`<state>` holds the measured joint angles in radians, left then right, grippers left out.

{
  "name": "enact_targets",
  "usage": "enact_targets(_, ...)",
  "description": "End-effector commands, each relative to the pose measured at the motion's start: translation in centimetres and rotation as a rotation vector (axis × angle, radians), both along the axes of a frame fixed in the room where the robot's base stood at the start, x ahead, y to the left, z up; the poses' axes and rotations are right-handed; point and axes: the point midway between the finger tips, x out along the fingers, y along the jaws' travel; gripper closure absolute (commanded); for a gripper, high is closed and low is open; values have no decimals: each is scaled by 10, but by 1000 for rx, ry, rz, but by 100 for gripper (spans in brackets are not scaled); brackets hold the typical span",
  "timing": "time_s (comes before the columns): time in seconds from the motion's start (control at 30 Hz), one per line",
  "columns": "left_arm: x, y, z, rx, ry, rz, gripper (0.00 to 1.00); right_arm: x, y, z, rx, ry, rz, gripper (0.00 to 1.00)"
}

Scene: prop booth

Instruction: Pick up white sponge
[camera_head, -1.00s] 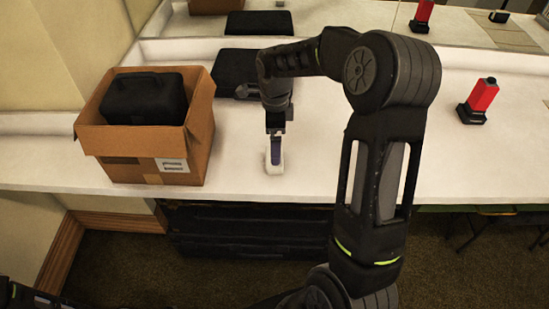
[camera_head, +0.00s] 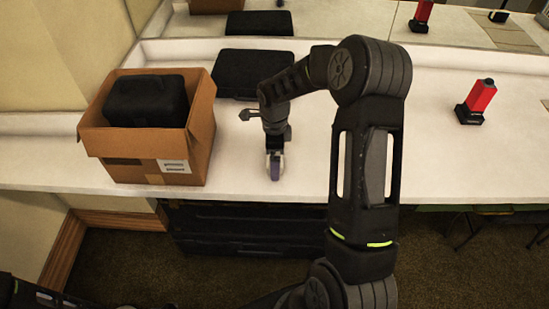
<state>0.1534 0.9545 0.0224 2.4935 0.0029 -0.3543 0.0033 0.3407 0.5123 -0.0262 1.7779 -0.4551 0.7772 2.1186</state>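The white sponge (camera_head: 283,165) is near the front edge of the white counter, to the right of the cardboard box. It is almost wholly hidden, with only a pale sliver showing beside my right gripper. My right gripper (camera_head: 275,166) points down at the sponge's place, with its purplish-grey finger in front of it. I cannot tell whether the fingers are closed on the sponge or whether it is off the counter. My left gripper is out of view; only part of that arm shows at the bottom left.
The open cardboard box (camera_head: 122,170) holds a black case (camera_head: 147,101). Another black case (camera_head: 240,75) lies behind my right arm. A red and black device (camera_head: 478,101) stands on the right. A mirror (camera_head: 345,18) runs along the back.

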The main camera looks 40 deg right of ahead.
Motion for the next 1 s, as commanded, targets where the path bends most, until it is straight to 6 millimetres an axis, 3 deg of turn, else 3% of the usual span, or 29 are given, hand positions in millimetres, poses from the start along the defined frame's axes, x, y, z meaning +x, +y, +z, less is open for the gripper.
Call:
enact_targets(0.6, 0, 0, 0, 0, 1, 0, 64, 0, 0, -2, -1, -1, 0, 0)
enact_targets(1.0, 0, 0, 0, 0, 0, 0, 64, 0, 0, -2, -1, -1, 0, 32)
